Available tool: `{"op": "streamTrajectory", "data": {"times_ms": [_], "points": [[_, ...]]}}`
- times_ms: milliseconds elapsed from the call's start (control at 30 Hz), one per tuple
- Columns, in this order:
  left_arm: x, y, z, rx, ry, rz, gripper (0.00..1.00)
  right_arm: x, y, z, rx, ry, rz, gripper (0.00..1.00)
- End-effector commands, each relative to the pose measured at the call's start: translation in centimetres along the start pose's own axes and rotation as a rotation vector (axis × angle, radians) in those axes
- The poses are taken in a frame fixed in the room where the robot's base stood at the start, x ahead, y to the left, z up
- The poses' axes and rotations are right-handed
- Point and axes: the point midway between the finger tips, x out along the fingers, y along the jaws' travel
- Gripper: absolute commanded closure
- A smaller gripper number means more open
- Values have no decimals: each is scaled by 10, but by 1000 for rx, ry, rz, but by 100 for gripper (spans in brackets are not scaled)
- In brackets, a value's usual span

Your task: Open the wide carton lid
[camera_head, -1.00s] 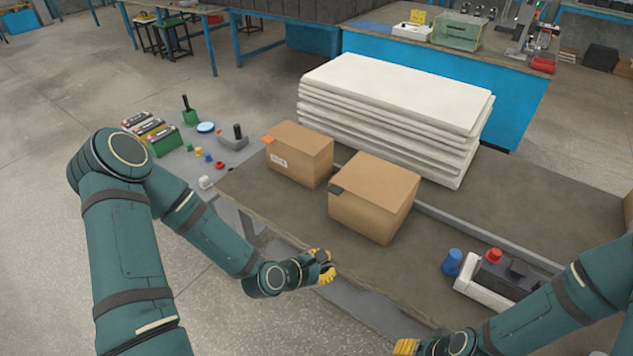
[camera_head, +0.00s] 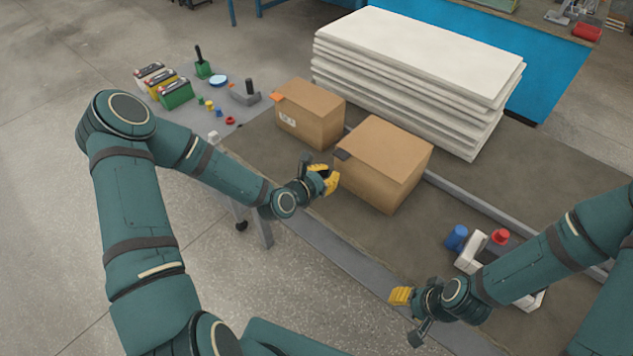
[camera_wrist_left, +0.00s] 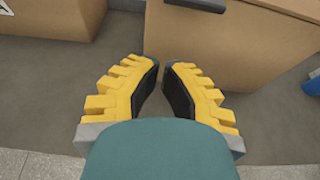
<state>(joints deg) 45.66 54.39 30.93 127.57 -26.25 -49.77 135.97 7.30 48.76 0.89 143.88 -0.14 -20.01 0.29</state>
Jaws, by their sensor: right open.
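The wide brown carton (camera_head: 385,165) stands on the table with its flat top closed. A dark tab (camera_head: 342,155) sticks out at its top left edge. In the left wrist view the carton (camera_wrist_left: 235,50) fills the upper right, with the dark tab (camera_wrist_left: 195,4) at the top edge. My left gripper (camera_head: 328,179) is just in front of the carton's left side, apart from the tab. Its yellow fingers (camera_wrist_left: 161,68) stand a little apart with nothing between them. My right gripper (camera_head: 403,312) is open and empty over the table's front edge.
A smaller carton (camera_head: 308,113) with an orange tab stands left of the wide one. A stack of white sheets (camera_head: 420,60) lies behind. A blue cup (camera_head: 457,237) and a red-topped item (camera_head: 501,237) sit right, near my right arm. Batteries (camera_head: 175,93) stand far left.

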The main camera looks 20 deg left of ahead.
Motion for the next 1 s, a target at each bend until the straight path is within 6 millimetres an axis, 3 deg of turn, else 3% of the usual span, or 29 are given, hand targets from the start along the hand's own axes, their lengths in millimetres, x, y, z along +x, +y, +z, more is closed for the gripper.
{"op": "streamTrajectory", "data": {"times_ms": [67,200,400,1000], "points": [[16,-1,0,3,-2,-2,100,3,1,0,0,1,0,53],[8,0,21,5,-2,1,100,0,0,0,0,1,0,53],[2,0,35,3,0,0,100,-1,0,0,0,0,0,53],[-1,0,42,1,13,1,100,-7,-3,0,0,-2,0,53]]}}
